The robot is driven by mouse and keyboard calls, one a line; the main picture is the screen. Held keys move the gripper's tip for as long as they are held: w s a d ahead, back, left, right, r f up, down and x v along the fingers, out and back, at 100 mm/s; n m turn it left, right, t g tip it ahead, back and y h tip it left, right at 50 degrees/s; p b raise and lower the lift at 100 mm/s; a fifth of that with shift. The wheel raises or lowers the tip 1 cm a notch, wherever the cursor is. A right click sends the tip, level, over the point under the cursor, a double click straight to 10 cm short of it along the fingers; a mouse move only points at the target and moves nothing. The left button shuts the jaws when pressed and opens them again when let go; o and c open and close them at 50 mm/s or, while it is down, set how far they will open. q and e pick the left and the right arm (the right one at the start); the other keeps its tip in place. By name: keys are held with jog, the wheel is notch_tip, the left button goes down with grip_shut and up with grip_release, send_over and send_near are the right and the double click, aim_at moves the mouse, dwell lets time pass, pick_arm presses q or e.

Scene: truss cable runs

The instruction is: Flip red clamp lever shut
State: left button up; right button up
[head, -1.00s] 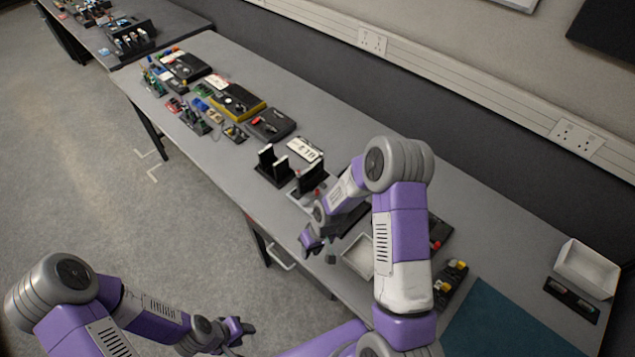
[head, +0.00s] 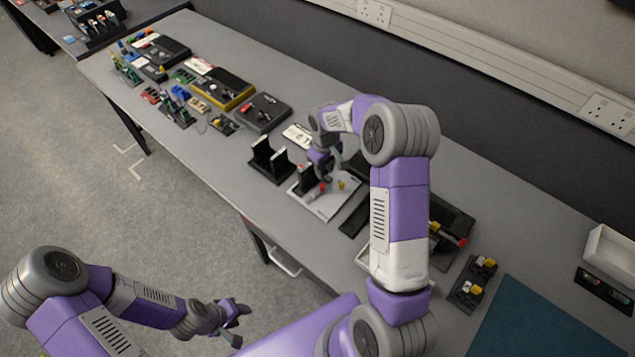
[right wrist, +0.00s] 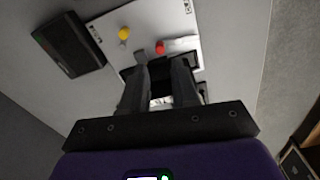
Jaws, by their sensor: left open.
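A white plate (head: 325,204) on the bench carries a red-tipped part (head: 321,186) and a yellow knob (head: 341,185). In the right wrist view the red tip (right wrist: 160,48) and the yellow knob (right wrist: 124,34) show beyond my fingers. I cannot tell for certain that this red part is the clamp lever. My right gripper (head: 328,172) is over the plate, beside a black upright block. In the wrist view its fingers (right wrist: 160,66) stand apart, just short of the red tip, with dark parts behind them. My left gripper (head: 236,312) is open and empty, away from the bench.
Black upright blocks (head: 268,160) stand left of the plate. A black device with a red-ended part (head: 462,242) lies to the right, with a black holder of yellow parts (head: 470,285) and a teal mat (head: 530,320). Black boxes (head: 262,113) and small parts fill the far left.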

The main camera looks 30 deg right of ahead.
aim_at(322, 185)
jog(key=f, duration=0.1)
jog(key=w+f+b, duration=0.1)
jog(key=shift+w+f, duration=0.15)
jog(key=shift+f, duration=0.2)
jog(key=shift+w+f, duration=0.1)
jog(key=shift+f, duration=0.45)
pick_arm(q)
jog(key=shift+w+f+b, duration=0.25)
jog(key=shift+w+f, duration=0.05)
jog(key=shift+f, duration=0.45)
jog(key=shift+w+f+b, duration=0.2)
jog(key=shift+w+f, duration=0.1)
jog(key=shift+f, duration=0.45)
pick_arm(e)
jog(key=shift+f, duration=3.15)
grip_shut()
